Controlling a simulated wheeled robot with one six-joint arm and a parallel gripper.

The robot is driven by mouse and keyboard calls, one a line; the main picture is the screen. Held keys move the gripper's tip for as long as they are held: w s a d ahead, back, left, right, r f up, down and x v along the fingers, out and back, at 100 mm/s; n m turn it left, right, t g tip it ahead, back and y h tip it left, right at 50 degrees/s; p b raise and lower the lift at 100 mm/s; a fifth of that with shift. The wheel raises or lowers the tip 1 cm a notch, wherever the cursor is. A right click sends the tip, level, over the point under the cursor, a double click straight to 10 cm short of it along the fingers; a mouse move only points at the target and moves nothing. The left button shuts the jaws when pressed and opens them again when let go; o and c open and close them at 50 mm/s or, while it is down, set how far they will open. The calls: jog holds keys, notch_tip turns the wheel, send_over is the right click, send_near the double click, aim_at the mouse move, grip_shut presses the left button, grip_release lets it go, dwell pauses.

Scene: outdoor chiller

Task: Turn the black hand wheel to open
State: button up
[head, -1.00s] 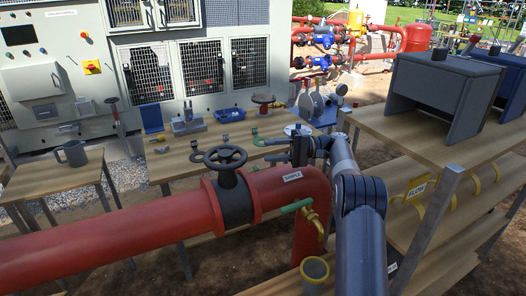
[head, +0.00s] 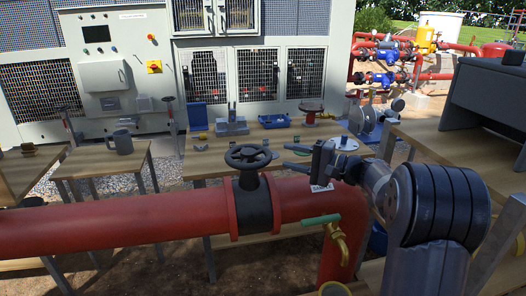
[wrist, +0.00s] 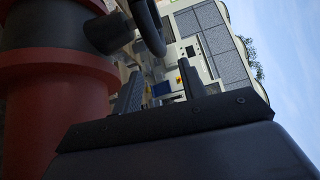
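The black hand wheel (head: 262,160) sits level on top of a black valve body (head: 253,208) on the red pipe (head: 130,222), left of centre in the head view. My gripper (head: 288,156) is to the right of the wheel, about level with it, fingers pointing left towards it. A small gap shows between fingertips and rim. In the wrist view, part of the wheel (wrist: 150,28) shows at the top, above and left of my gripper (wrist: 158,84). The two fingers are apart with nothing between them. Most of the wheel is outside the wrist view.
A green-handled brass tap (head: 338,238) hangs from the pipe below my gripper. A wooden table (head: 215,172) with small parts and a blue bin (head: 275,121) stands behind. A grey control cabinet (head: 120,70) is at the back. A wooden bench (head: 450,150) is close on the right.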

aim_at(262, 150)
jog(key=p+x, duration=0.2)
jog(key=x, duration=0.7)
jog(key=shift+w+a, duration=0.15)
grip_shut()
